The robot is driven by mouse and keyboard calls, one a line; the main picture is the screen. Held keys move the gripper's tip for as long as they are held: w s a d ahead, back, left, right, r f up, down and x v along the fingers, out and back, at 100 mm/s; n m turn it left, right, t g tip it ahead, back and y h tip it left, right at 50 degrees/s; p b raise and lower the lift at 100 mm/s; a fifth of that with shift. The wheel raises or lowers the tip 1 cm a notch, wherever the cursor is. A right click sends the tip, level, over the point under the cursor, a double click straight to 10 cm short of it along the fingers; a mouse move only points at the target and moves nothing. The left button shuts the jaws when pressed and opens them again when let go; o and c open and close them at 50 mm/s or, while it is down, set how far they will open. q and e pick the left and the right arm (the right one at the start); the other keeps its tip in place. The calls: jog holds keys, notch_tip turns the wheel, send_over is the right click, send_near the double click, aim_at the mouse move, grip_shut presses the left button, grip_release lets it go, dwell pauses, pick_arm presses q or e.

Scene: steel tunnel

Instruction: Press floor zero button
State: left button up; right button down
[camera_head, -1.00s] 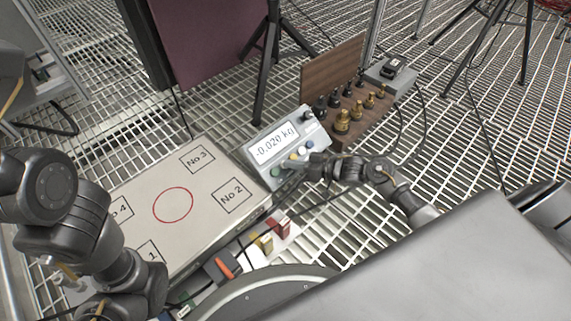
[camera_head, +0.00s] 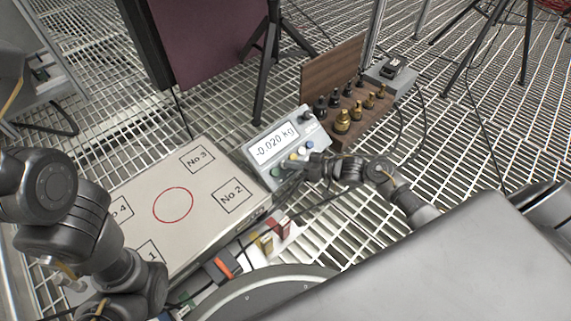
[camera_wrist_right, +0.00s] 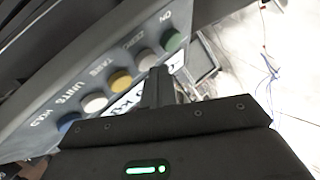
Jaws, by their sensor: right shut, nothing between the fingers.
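The grey weighing indicator (camera_head: 270,150) reads -0.020 kg in the head view. In the right wrist view its row of buttons runs from the green button (camera_wrist_right: 172,40), past a pale button labelled ZERO (camera_wrist_right: 147,60), to the yellow TARE button (camera_wrist_right: 121,80), the white UNITS button (camera_wrist_right: 95,102) and the blue HOLD button (camera_wrist_right: 68,122). My right gripper (camera_head: 287,177) is shut and empty, close over the green end of the row. In the right wrist view its fingertips (camera_wrist_right: 158,80) are just below the ZERO button; I cannot tell whether they touch it. My left gripper is not visible.
The scale platform (camera_head: 150,190), with numbered corners and a red circle, lies left of the indicator. Brass and dark weights (camera_head: 343,121) stand in a wooden rack (camera_head: 345,135) behind it. My left arm hangs over the platform's left side. Cables and coloured blocks (camera_head: 265,241) lie in front.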

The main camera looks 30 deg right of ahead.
dwell(0.3)
jog(key=shift+w+a+f, duration=0.1)
jog(key=shift+w+f, duration=0.15)
jog(key=shift+f, duration=0.1)
jog(key=shift+s+r+p, duration=0.25)
jog(key=shift+r+p, duration=0.15)
jog(key=shift+p, duration=0.45)
